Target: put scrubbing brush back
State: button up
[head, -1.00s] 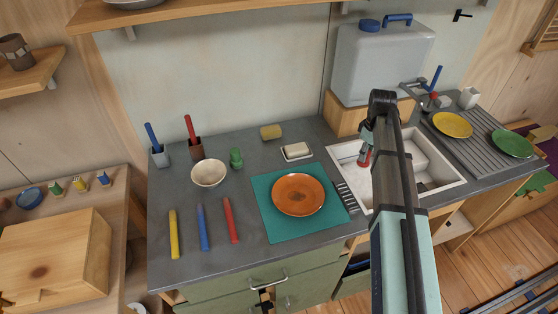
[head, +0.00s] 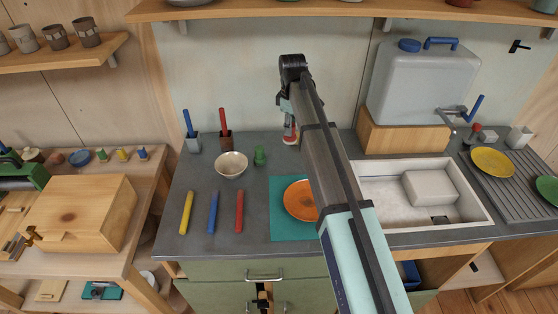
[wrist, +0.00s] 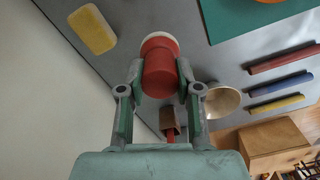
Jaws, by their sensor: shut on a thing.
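The scrubbing brush, with a red body and a pale bristle end, is in my gripper (head: 290,121). In the head view the brush (head: 291,134) shows below the gripper, at the back of the grey counter. In the wrist view the brush (wrist: 160,72) sits between the two fingers, its pale end pointing away from my palm. My gripper is shut on it. Whether the brush touches the counter is unclear. In the wrist view, a yellow sponge (wrist: 92,28) lies to the left of the brush, apart from it.
A cream bowl (head: 231,165), a green item (head: 260,156) and two cups with blue and red sticks (head: 225,140) stand to the left. An orange plate (head: 299,199) lies on a teal mat (head: 284,237). My arm hides part of the counter. The sink (head: 385,201) is at right.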

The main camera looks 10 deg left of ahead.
jog(key=shift+s+f+p, duration=0.15)
jog(key=shift+f+p, duration=1.25)
jog(key=shift+f, duration=3.5)
jog(key=o, duration=1)
jog(key=shift+f, duration=0.15)
notch_tip(320, 180, up, 12)
jog(key=b, duration=0.3)
jog(key=shift+r, duration=0.2)
